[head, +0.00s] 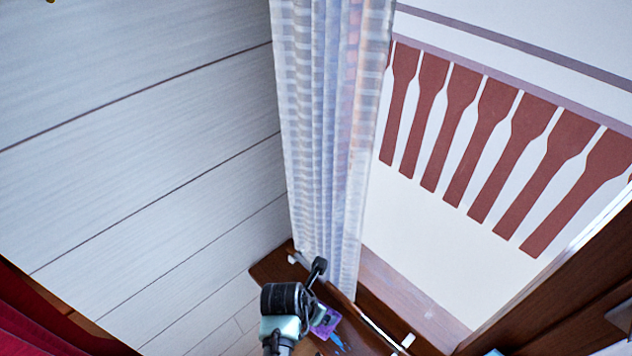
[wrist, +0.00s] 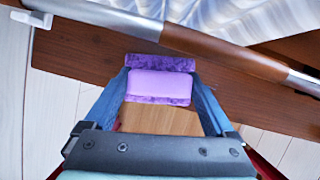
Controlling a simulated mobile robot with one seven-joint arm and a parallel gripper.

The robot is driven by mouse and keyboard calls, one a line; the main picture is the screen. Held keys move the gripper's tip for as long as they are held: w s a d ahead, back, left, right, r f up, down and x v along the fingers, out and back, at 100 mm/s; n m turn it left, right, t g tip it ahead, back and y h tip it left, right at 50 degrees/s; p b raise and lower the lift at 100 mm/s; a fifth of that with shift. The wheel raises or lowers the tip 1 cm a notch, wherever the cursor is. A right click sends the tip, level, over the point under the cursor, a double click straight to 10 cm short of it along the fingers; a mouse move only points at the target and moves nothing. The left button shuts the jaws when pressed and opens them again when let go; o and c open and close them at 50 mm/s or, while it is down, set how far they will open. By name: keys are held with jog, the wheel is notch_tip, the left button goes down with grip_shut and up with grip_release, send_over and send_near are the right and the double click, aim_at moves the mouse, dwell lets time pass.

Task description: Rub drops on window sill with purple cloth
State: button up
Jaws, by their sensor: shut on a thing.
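The purple cloth (wrist: 158,86) sits between the two blue fingers of my gripper (wrist: 160,95) in the wrist view. It looks like a pale purple pad with darker mottled purple edges, and my gripper is shut on it. The cloth (head: 326,324) also shows in the head view, at the end of my gripper (head: 318,318), over the dark brown window sill (head: 268,270). My arm hides part of the sill. Whether the cloth touches the sill I cannot tell.
A rail with a wooden middle (wrist: 225,52) and metal ends runs along the sill, close beyond the cloth. A striped translucent curtain (head: 330,130) hangs down to the sill. A white plank wall (head: 130,150) stands on the left. A light brown surface (wrist: 160,118) shows between my fingers.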

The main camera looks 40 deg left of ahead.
jog(key=shift+f+b, duration=0.55)
jog(key=shift+f, duration=0.4)
jog(key=d, duration=0.1)
jog(key=p, duration=0.1)
jog(key=d+p, duration=0.1)
jog(key=shift+s+d+r, duration=0.15)
jog(key=shift+d+r, duration=0.1)
jog(key=shift+d, duration=0.05)
jog(key=shift+s+d+f+p, duration=0.2)
jog(key=shift+d+p, duration=0.55)
jog(key=shift+d, duration=0.6)
jog(key=shift+s+d+f+p, duration=0.1)
jog(key=shift+s+d+p, duration=0.15)
jog(key=shift+d+p, duration=0.8)
jog(key=shift+s+d+f+p, duration=0.1)
jog(key=shift+s+d+p, duration=0.25)
jog(key=shift+d, duration=1.25)
jog(key=shift+w+a+p, duration=0.1)
jog(key=shift+p, duration=0.2)
